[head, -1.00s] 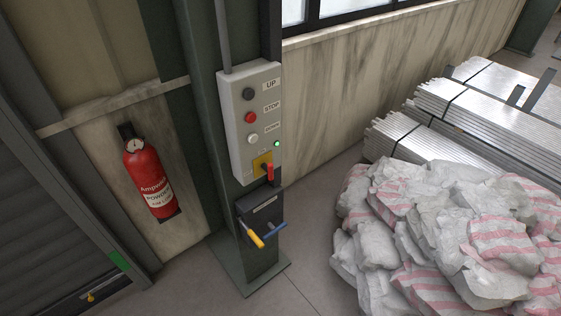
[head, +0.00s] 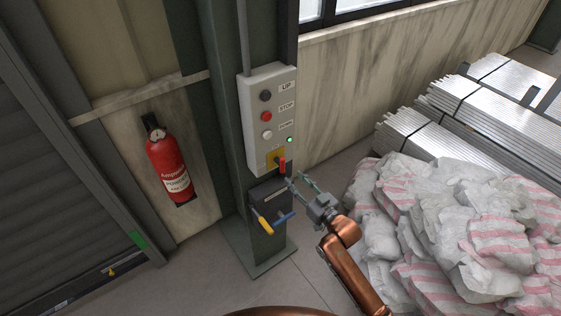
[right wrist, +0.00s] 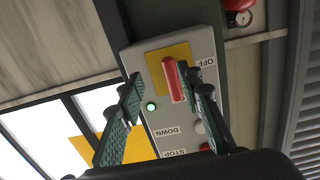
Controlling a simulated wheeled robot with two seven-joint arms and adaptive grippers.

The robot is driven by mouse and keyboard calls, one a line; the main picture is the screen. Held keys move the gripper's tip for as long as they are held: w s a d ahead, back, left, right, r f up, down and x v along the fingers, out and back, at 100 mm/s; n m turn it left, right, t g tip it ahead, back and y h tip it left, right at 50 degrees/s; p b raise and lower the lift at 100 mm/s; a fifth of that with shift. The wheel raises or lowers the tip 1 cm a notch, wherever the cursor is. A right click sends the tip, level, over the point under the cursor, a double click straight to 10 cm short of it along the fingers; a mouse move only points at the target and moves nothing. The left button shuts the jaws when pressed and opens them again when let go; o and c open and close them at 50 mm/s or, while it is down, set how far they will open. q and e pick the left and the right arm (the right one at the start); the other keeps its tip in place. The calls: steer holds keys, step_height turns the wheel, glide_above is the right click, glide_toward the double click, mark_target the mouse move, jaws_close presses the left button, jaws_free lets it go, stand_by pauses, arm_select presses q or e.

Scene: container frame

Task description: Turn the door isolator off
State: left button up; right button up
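The door isolator is a red handle (head: 282,166) on a yellow plate (head: 271,158) at the bottom of a grey control box (head: 259,117). The handle points roughly downward along the box. My right gripper (head: 296,180) is open just below and in front of it, apparently not touching. In the right wrist view the red handle (right wrist: 173,80) shows between the open fingers (right wrist: 160,72), closer to the right one. The word OFF (right wrist: 207,67) is printed beside the yellow plate (right wrist: 165,57). A green light (right wrist: 151,106) is lit. My left gripper is out of view.
A dark box (head: 268,197) with a yellow and a blue handle sits below the control box on the post (head: 228,120). A fire extinguisher (head: 168,168) hangs to the left. Rubble sacks (head: 450,220) and stacked metal profiles (head: 480,110) fill the right.

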mark_target(284, 167)
steer(key=r, duration=0.1)
steer(key=a+r, duration=0.1)
steer(key=r, duration=0.1)
steer(key=shift+a+y, duration=0.2)
steer(key=shift+y, duration=0.1)
steer(key=x, duration=0.6)
steer(key=shift+w, duration=0.1)
steer(key=shift+w+a+f, duration=0.1)
steer(key=shift+w+a, duration=0.2)
steer(key=shift+w, duration=0.2)
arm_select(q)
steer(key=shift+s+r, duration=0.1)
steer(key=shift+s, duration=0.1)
arm_select(e)
steer(key=shift+c, duration=0.6)
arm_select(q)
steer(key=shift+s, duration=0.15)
arm_select(e)
jaws_close()
